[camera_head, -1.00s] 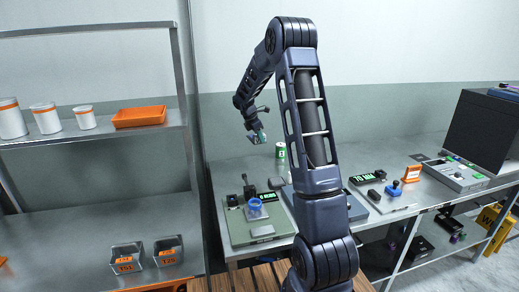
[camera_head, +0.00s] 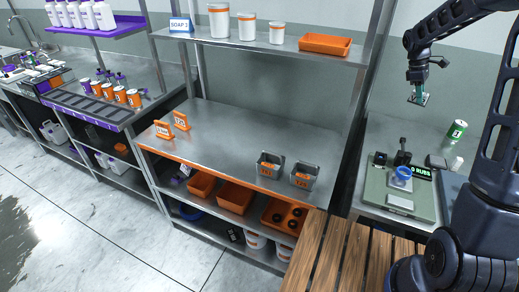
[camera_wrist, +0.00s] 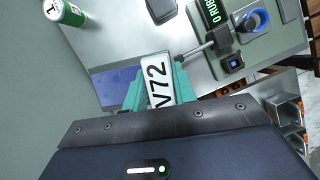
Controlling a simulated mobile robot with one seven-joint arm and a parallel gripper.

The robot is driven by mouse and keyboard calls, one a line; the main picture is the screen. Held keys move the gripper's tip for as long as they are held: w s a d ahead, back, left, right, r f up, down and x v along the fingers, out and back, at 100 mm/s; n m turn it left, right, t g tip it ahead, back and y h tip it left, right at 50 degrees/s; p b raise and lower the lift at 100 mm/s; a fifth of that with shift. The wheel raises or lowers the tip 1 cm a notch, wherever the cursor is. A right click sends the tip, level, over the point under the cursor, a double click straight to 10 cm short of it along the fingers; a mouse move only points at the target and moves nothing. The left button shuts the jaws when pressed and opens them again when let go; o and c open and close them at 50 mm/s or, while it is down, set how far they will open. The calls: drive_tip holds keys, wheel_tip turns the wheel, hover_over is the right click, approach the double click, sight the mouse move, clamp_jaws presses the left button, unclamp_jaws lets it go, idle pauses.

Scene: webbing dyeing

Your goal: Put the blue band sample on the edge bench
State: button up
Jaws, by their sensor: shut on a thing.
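My gripper (camera_head: 418,92) is raised at the right of the head view, in front of the wall and above the right-hand bench. In the wrist view its teal fingers (camera_wrist: 160,88) are shut on a flat blue sample (camera_wrist: 121,80) with a white tag (camera_wrist: 158,80) reading what looks like V72. The sample hangs clear of the bench. A steel bench with an orange front edge (camera_head: 215,181) stands in the middle of the head view. Which bench is called the edge bench, I cannot read.
The orange-edged bench holds two grey bins (camera_head: 270,166) at right and two orange signs (camera_head: 172,126) at left; its middle is clear. A shelf (camera_head: 270,44) overhangs it. A rub tester (camera_head: 401,190) and green can (camera_head: 456,131) are on the right bench. A purple-edged bench (camera_head: 95,112) stands left.

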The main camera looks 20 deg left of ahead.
drive_tip(key=s+a+r+m+g+y, duration=0.15)
drive_tip(key=s+a+m, duration=0.25)
drive_tip(key=s+a, duration=0.6)
drive_tip(key=s+a+r+m+g+y, duration=0.1)
drive_tip(key=s+a+r+m, duration=0.35)
drive_tip(key=s, duration=0.75)
drive_tip(key=n+t+y, duration=0.2)
drive_tip(key=n+t, duration=0.6)
drive_tip(key=n, duration=2.1)
hover_over(251, 148)
drive_tip(key=s, duration=0.2)
wheel_tip(251, 148, down, 14)
drive_tip(key=shift+n, duration=0.25)
wheel_tip(251, 148, down, 15)
drive_tip(key=shift+w+a+r, duration=0.1)
drive_tip(key=shift+w+r, duration=0.05)
drive_tip(key=shift+r, duration=0.05)
drive_tip(key=shift+f, duration=2.55)
drive_tip(key=shift+f, duration=0.1)
